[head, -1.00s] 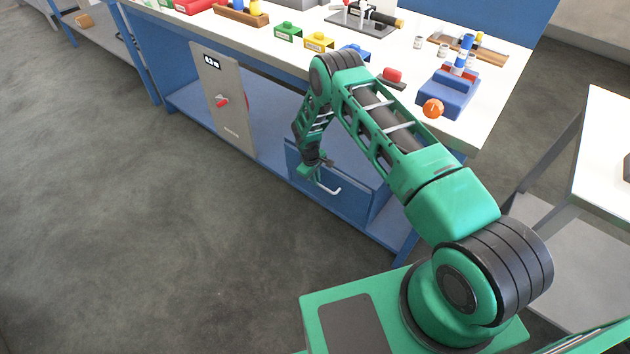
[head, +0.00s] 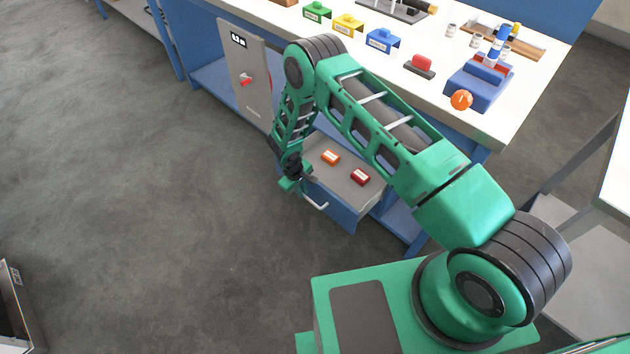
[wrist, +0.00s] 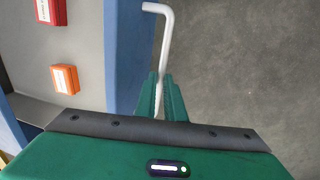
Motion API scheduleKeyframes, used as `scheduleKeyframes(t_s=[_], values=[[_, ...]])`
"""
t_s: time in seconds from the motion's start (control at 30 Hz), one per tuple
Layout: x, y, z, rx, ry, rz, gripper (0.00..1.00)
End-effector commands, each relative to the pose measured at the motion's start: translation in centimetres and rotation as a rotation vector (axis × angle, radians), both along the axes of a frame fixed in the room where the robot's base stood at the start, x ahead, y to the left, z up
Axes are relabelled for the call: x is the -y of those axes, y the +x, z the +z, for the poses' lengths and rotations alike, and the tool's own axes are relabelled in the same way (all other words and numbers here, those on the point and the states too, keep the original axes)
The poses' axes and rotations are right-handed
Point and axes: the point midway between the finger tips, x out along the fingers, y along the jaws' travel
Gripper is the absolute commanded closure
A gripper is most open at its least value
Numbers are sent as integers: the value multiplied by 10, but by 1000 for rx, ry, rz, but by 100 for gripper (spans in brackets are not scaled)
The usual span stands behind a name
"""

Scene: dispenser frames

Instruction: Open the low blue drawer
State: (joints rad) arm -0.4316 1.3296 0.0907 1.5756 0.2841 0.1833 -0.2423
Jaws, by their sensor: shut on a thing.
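The low blue drawer (head: 340,209) under the workbench stands pulled out, its grey inside showing. An orange block (head: 330,157) and a red block (head: 360,177) lie in it. They also show in the wrist view, the orange block (wrist: 65,79) and the red block (wrist: 50,11). The drawer's white bar handle (head: 316,202) runs along its front. My gripper (head: 291,185) is at the left end of the handle. In the wrist view my gripper (wrist: 161,98) has its green fingers shut around the handle (wrist: 165,45).
A grey panel with a red knob (head: 245,80) stands left of the drawer. The floor (head: 150,200) in front is clear.

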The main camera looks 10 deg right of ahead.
Motion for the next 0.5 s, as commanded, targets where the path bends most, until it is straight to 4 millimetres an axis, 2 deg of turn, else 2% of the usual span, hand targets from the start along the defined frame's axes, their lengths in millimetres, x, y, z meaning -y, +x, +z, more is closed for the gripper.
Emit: scheduleKeyframes(t_s=[0.03,0.2,0.5], values=[[-12,-8,0,0,1,5,100],[-40,-28,0,0,1,3,100],[-67,-47,0,2,0,1,100]])
